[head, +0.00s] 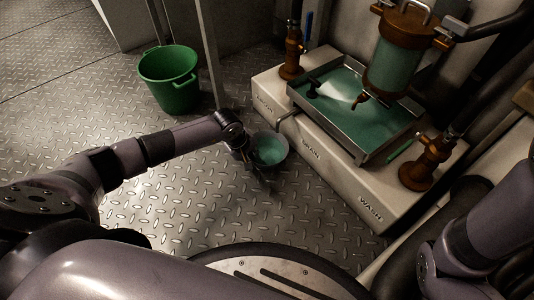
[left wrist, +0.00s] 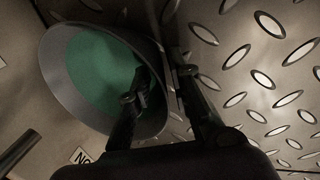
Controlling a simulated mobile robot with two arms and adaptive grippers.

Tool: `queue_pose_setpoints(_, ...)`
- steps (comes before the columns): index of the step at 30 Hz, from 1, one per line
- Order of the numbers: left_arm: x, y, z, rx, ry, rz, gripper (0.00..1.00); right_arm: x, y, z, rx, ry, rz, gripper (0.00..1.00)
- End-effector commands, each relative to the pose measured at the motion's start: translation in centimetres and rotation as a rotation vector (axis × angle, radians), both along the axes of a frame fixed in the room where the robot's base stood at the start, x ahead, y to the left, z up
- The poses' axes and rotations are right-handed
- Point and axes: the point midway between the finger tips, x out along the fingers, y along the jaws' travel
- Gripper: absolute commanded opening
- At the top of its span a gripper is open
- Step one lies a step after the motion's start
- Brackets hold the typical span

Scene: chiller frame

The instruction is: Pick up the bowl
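The bowl (head: 269,150) is grey with a green inside. In the head view it is beside the front of the pale block, below a short pipe. My left gripper (head: 248,158) is at its near left side. In the left wrist view the bowl (left wrist: 88,75) fills the left half. My left gripper (left wrist: 163,80) straddles its wall, one finger inside and one outside. The fingers stand apart, with the rim between them; firm contact on both sides is not clear. My right arm shows at the right edge, but its gripper is out of view.
A green bucket (head: 169,80) stands on the patterned metal floor (head: 190,200), near a thin post (head: 207,50). The pale block (head: 325,160) carries a metal tray (head: 350,138), brown valves (head: 426,163) and a cylinder (head: 395,65). Floor left of the bowl is clear.

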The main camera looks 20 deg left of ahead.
Motion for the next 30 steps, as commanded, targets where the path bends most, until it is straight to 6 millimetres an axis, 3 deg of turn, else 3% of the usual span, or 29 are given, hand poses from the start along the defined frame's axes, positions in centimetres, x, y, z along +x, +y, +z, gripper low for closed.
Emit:
queue_pose_setpoints(8,-0.01,0.02,-0.01,0.0,0.0,0.0,0.0,0.01,-0.01,0.01,0.0,0.0,0.0,0.0)
queue_pose_setpoints(30,0.07,0.08,0.05,0.001,-0.002,0.002,0.0,0.04,-0.02,0.02,0.0,0.001,-0.001,0.0)
